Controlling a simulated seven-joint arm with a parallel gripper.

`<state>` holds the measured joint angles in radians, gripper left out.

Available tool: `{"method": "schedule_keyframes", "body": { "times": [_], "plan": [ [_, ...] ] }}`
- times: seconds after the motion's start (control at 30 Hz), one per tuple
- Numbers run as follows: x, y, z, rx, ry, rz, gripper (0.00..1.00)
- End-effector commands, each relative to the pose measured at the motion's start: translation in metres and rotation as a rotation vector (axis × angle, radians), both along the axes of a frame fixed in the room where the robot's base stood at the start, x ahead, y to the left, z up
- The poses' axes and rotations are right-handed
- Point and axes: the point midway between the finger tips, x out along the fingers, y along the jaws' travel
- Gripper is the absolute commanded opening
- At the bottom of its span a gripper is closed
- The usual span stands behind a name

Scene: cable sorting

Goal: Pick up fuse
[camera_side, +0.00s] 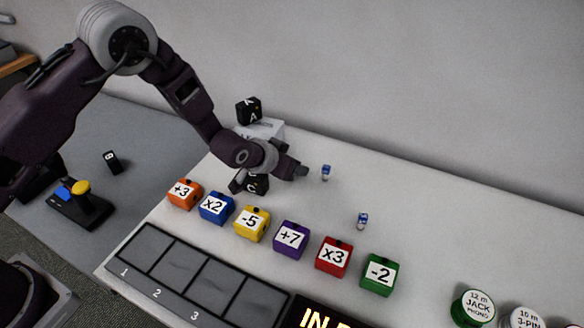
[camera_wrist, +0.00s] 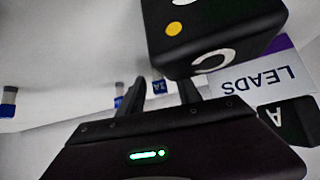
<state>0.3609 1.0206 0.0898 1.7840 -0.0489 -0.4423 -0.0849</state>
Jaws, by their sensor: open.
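Small fuses with blue bodies and pale ends are in view. In the side view one fuse (camera_side: 326,172) stands just right of my gripper (camera_side: 302,172), and another fuse (camera_side: 362,220) stands farther right and nearer the front. In the wrist view a blue fuse with white lettering (camera_wrist: 159,88) shows in the gap between my two dark fingers. A second fuse (camera_wrist: 119,93) shows left of the fingers and a third (camera_wrist: 8,103) at the left edge. My gripper is open and low over the white table. I cannot tell whether a finger touches a fuse.
A black lettered cube (camera_wrist: 215,30) looms close above my fingers in the wrist view, beside a white LEADS box (camera_wrist: 250,82) and another black cube (camera_wrist: 290,122). Coloured numbered blocks (camera_side: 291,239) line the front. Round labelled lids (camera_side: 478,308) stand at the right.

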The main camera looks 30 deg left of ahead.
Motion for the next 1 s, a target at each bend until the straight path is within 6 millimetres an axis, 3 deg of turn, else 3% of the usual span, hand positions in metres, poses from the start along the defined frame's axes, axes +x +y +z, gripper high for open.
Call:
{"method": "schedule_keyframes", "body": {
  "times": [0.07,0.27,0.63,1.0],
  "plan": [
    [0.000,0.000,0.000,0.000,0.000,0.000,0.37],
    [0.000,0.000,0.000,0.000,0.000,0.000,0.00],
    [0.000,0.000,0.007,-0.001,-0.001,0.001,0.00],
    [0.000,0.000,0.091,-0.001,-0.003,0.001,0.00]
  ]
}}
